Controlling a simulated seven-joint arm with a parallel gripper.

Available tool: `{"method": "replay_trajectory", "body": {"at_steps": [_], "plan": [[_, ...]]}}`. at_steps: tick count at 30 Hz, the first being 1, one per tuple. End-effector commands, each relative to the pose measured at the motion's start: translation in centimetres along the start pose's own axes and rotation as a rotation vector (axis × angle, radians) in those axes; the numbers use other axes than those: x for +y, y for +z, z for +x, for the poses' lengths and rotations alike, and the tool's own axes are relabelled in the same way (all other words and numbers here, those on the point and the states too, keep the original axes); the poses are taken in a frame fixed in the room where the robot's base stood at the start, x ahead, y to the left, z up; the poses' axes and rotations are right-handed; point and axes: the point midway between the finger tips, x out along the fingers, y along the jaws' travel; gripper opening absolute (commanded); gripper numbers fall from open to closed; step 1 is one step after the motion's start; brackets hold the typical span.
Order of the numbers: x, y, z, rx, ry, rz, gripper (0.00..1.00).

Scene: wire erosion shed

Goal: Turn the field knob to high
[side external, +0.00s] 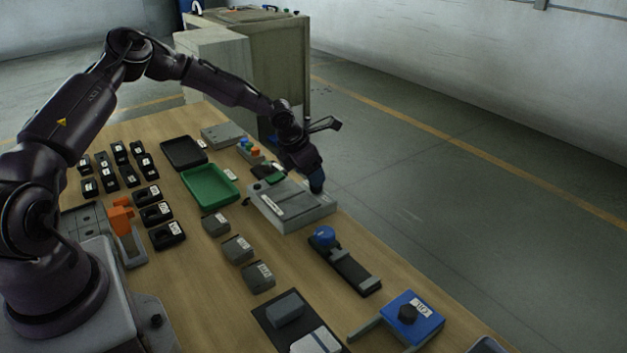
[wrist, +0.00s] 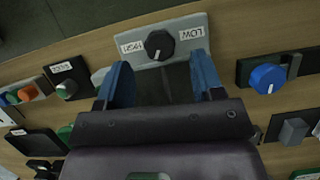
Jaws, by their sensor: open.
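A black round knob (wrist: 158,44) sits on a grey panel (wrist: 186,22) in the wrist view. The HIGH label (wrist: 133,46) is on its left and the LOW label (wrist: 191,33) on its right. A small white mark shows at the knob's lower edge, on the side facing my gripper. My gripper (wrist: 162,70) is open, its two blue fingers wide apart and empty, with the knob just beyond the tips. In the side view my gripper (side external: 317,184) is low over the grey panel box (side external: 292,212); the knob is hidden there behind the gripper.
A blue knob (side external: 323,236) on a black bar stands nearby; it also shows in the wrist view (wrist: 268,78). A green tray (side external: 209,196), grey blocks and a blue box (side external: 425,318) stand on the table.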

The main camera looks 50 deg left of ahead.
Motion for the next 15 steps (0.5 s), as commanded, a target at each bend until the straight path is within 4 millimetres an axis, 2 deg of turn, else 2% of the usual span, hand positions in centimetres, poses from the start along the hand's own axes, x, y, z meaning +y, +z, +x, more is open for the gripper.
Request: {"method": "replay_trajectory", "body": {"at_steps": [1, 6, 15], "plan": [[-0.1, 0.0, 1.0, 0.001, -0.001, 0.001, 0.61], [-0.1, 0.0, 2.8, -0.001, -0.001, 0.000, 0.61], [0.0, 0.0, 3.4, -0.001, 0.001, 0.001, 0.61]]}}
